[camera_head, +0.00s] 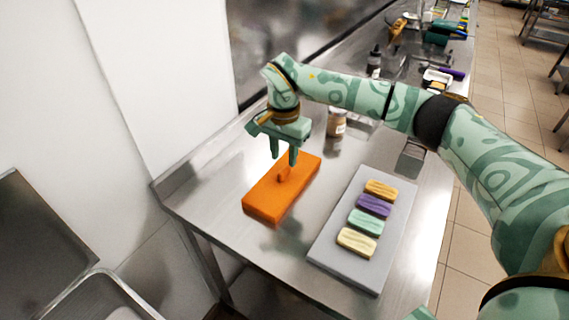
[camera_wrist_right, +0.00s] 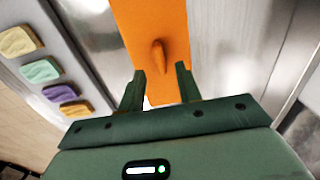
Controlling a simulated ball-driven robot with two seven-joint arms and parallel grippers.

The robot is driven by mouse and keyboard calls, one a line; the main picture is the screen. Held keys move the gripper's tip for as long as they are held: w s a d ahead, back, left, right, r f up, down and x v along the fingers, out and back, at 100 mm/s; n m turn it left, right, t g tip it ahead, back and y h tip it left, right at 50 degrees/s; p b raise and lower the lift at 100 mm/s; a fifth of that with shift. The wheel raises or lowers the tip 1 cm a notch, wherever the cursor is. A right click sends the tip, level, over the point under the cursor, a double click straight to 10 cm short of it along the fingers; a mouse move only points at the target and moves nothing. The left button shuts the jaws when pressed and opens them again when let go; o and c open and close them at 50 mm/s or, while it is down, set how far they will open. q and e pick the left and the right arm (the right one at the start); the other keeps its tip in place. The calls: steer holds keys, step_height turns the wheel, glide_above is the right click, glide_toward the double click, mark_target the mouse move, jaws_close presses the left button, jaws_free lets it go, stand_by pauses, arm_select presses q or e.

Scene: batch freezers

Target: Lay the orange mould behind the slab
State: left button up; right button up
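The orange mould (camera_head: 262,201) is a flat rectangular block with a small raised grip (camera_head: 284,174) on top. It lies on the steel table, to the left of the grey slab (camera_head: 333,245) and apart from it. My right gripper (camera_head: 284,159) points down over the mould, its fingers apart. In the right wrist view, the open fingers (camera_wrist_right: 160,70) stand either side of the line to the grip (camera_wrist_right: 158,56), with the mould (camera_wrist_right: 143,18) beyond them. Whether they touch it I cannot tell. My left gripper is not in view.
Several wavy bars, orange-yellow (camera_head: 381,190), purple (camera_head: 374,206), mint (camera_head: 366,222) and cream (camera_head: 357,242), lie in a row on the slab. A jar (camera_head: 337,123) stands behind the mould. A dark bottle (camera_head: 374,61) and other items stand farther back. A wall borders the table's left end.

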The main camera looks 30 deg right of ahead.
mark_target(284, 168)
step_height(284, 168, up, 7)
steer(key=p, duration=0.1)
steer(key=shift+r, duration=0.15)
stand_by(0.3)
